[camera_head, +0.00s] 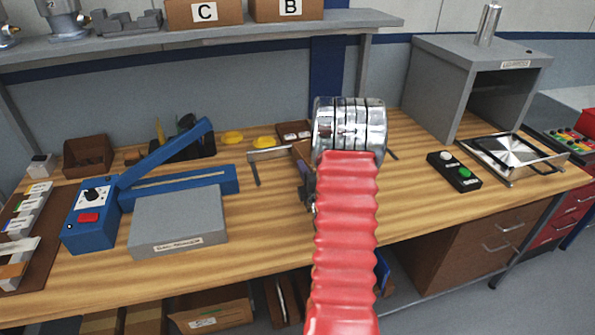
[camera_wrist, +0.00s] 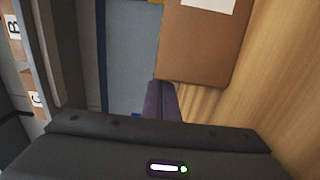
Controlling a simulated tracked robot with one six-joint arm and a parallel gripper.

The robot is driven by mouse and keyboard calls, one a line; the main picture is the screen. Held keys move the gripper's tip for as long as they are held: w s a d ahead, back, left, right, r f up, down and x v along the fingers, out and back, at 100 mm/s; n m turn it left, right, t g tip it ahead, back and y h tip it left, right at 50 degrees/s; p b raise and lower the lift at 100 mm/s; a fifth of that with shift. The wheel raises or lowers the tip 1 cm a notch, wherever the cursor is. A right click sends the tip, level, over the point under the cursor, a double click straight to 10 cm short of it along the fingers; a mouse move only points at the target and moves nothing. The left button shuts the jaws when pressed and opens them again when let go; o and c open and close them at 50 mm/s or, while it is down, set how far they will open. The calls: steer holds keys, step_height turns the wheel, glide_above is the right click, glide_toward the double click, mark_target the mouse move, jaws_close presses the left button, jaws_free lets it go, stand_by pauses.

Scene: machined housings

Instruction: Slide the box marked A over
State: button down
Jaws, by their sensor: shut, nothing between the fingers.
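A brown cardboard box (camera_wrist: 200,50) with a white label stands on the wooden worktop in the wrist view. The label is cut off by the top edge, so I cannot read its letter. In the head view only a sliver of brown (camera_head: 302,150), probably this box, shows left of my wrist; my arm hides the rest. My gripper (camera_wrist: 160,87) is shut and empty, its dark fingertips at the box's lower left corner. I cannot tell whether they touch it. In the head view my gripper is mostly hidden behind the silver wrist.
Boxes marked C (camera_head: 204,13) and B (camera_head: 290,9) sit on the grey shelf (camera_head: 230,35). A blue sealer (camera_head: 90,215) with a grey plate stands left. A button box (camera_head: 454,172) and grey press (camera_head: 440,90) stand right. The worktop's front middle is clear.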

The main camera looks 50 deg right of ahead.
steer(key=shift+s+d, duration=0.3)
steer(key=shift+d, duration=0.55)
steer(key=shift+w+a, duration=0.15)
steer(key=shift+a, duration=0.35)
steer(key=a, duration=0.1)
steer(key=w+a, duration=0.1)
steer(key=a, duration=0.1)
steer(key=shift+f, duration=0.1)
steer(key=v, duration=1)
